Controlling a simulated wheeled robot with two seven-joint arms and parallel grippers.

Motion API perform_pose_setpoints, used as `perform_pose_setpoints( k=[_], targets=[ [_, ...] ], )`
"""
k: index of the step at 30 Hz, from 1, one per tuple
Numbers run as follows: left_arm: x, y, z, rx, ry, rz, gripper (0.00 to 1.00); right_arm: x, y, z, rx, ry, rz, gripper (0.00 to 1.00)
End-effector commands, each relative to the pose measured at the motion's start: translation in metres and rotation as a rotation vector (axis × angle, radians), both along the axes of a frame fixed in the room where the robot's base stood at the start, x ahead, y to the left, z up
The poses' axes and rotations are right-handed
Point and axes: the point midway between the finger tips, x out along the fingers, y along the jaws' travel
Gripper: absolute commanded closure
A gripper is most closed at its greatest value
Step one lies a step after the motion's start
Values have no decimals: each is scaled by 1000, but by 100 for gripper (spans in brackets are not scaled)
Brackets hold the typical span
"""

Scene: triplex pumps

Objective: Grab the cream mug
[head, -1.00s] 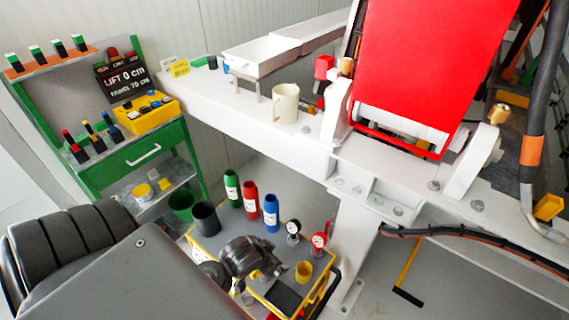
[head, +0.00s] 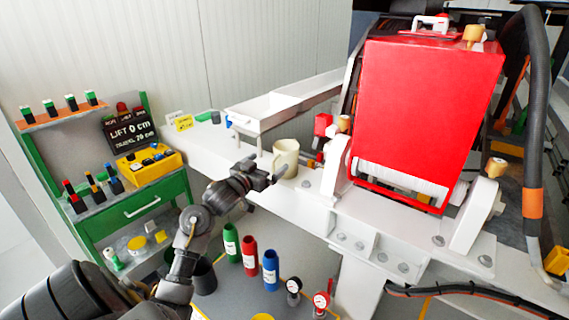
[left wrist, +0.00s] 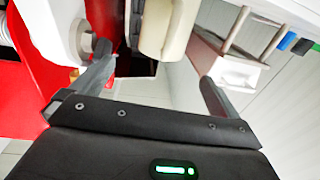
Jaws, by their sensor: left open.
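The cream mug (head: 285,153) stands upright on the white beam (head: 320,205), left of the red pump block. My left gripper (head: 267,172) is open and close to the near left side of the mug, covering a little of its lower part. In the left wrist view the mug (left wrist: 166,28) is at the top, in line with the space between my two spread fingers (left wrist: 155,65). No contact with it shows, and its upper part is cut off there. My right gripper is not in view.
The red block (head: 425,115) and its white bracket (head: 335,165) stand right of the mug. A white trough (head: 285,100) on legs is behind it. A green cart (head: 165,215) with a yellow box (head: 150,168) is at left. Coloured bottles (head: 250,256) stand below the beam.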

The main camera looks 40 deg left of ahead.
Motion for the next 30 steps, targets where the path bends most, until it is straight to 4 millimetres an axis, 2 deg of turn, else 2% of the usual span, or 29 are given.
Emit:
perform_pose_setpoints(
  k=[3,6,14,24,30],
  targets=[
    [20,2,2,-2,0,-1,0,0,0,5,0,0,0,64],
    [32,3,1,-2,1,0,0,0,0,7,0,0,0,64],
    [40,4,0,1,2,0,0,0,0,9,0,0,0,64],
    [82,13,-2,-1,2,0,0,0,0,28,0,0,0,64],
    [90,14,-4,1,1,1,0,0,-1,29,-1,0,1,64]
  ],
)
